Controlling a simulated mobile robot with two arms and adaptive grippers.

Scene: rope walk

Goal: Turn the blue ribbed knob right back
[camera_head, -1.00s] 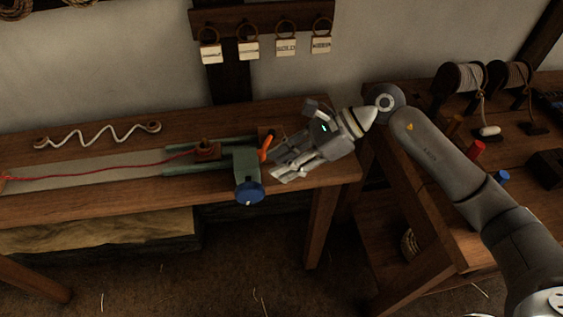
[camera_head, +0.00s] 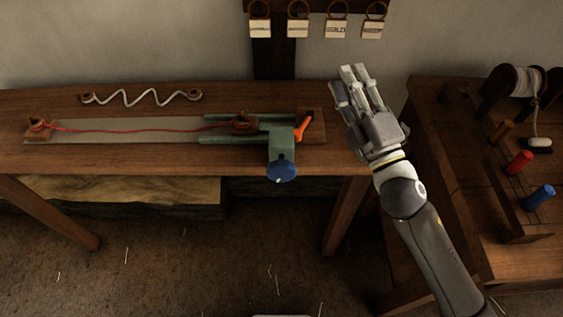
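The blue ribbed knob (camera_head: 282,172) sits on the front of a green block (camera_head: 281,146) at the right end of the bench fixture. A small light mark shows on its face. An orange lever (camera_head: 302,127) stands beside the block. My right gripper (camera_head: 346,80) is up and to the right of the knob, pointing up and away, apart from it and holding nothing I can see. Its fingers are seen at an angle, so their opening is unclear. My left gripper is out of view.
A red cord (camera_head: 140,129) runs along the fixture on the wooden bench (camera_head: 60,155). A white wavy cord (camera_head: 140,98) lies behind it. At right, another bench holds red (camera_head: 519,162) and blue (camera_head: 538,197) pegs and a spool (camera_head: 515,82). Tags (camera_head: 298,31) hang on the wall.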

